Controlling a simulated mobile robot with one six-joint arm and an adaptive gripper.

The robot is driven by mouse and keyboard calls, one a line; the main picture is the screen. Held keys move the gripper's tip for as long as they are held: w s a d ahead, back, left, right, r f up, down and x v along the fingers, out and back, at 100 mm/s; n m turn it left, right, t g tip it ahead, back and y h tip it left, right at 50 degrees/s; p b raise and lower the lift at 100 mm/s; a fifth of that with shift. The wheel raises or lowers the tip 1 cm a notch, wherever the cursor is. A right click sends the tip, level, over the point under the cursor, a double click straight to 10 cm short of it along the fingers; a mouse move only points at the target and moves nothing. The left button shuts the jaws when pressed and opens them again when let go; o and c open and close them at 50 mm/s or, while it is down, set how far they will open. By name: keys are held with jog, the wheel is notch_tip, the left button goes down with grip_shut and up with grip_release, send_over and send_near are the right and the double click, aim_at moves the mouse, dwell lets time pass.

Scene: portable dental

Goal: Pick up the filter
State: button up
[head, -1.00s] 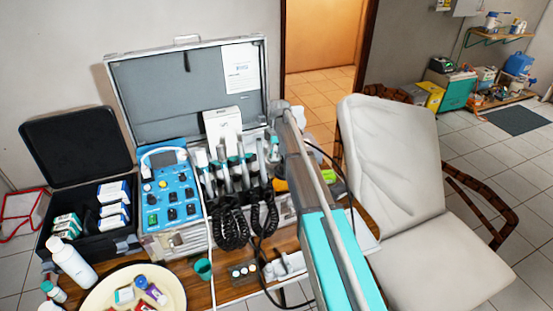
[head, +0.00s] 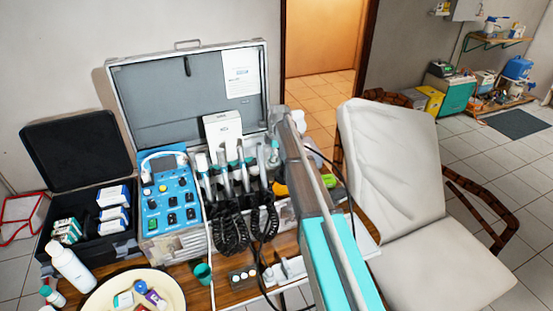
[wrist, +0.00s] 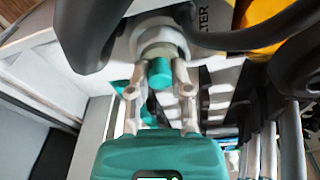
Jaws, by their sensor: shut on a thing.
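In the wrist view, my gripper (wrist: 158,92) has a teal housing at the bottom and pale grey fingers reaching up. The fingers are shut on a pale round part with a teal end, seemingly the filter (wrist: 159,72). It lies against a white surface with the partly visible printed letters "LTER" (wrist: 203,14) beside it. I cannot tell whether it is still seated there or lifted clear. In the head view, my arm covers most of the gripper and the filter.
Dark curved tubes frame the grip in the wrist view. In the head view, handpieces and coiled black hoses (head: 230,235) stand left of my arm. An open grey case lid (head: 190,90) rises behind. A teal cup (head: 202,273) and a round tray (head: 95,296) are in front.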

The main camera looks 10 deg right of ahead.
jog(key=shift+r, duration=0.15)
notch_tip(320, 180, up, 3)
jog(key=p, duration=0.3)
jog(key=s+r+p, duration=0.9)
jog(key=s+p, duration=0.1)
jog(key=s, duration=0.4)
jog(key=shift+r, duration=0.3)
jog(key=shift+s+f+b, duration=0.1)
jog(key=shift+f+b, duration=0.65)
jog(key=shift+b, duration=0.05)
